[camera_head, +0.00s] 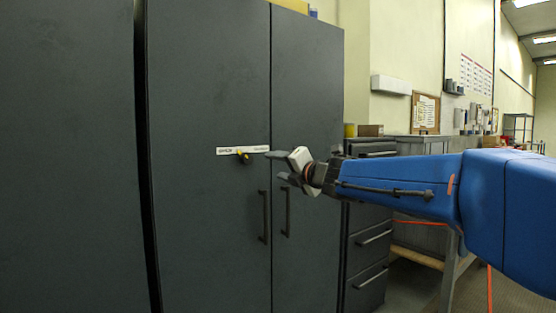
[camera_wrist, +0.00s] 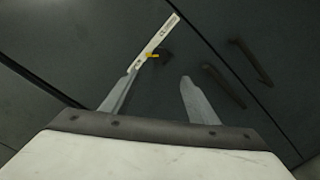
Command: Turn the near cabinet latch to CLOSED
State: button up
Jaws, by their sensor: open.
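The near cabinet (camera_head: 205,220) is dark grey with two doors and vertical handles. Its latch (camera_head: 244,157) is a small dark and yellow knob just below a white label strip (camera_head: 230,151) on the left door. In the wrist view the latch (camera_wrist: 154,56) shows beyond the fingertips, nearer the left finger, beside the label strip (camera_wrist: 160,38). The label text is too small to read surely, so the latch's setting cannot be told. My gripper (camera_head: 274,166) is open and empty, to the right of the latch in the head view and apart from it. In the wrist view its fingers (camera_wrist: 160,78) stand apart.
Door handles (camera_head: 264,216) lie below the gripper; they also show right of the fingers in the wrist view (camera_wrist: 224,85). A drawer unit (camera_head: 367,245) and a workbench (camera_head: 430,147) stand to the right.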

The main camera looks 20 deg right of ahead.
aim_at(249, 159)
jog(key=shift+n+y, duration=0.3)
jog(key=shift+n, duration=0.2)
jog(key=x, duration=1.8)
jog(key=shift+w+d, duration=0.1)
jog(key=shift+d, duration=0.3)
jog(key=shift+c, duration=0.6)
jog(key=c, duration=0.9)
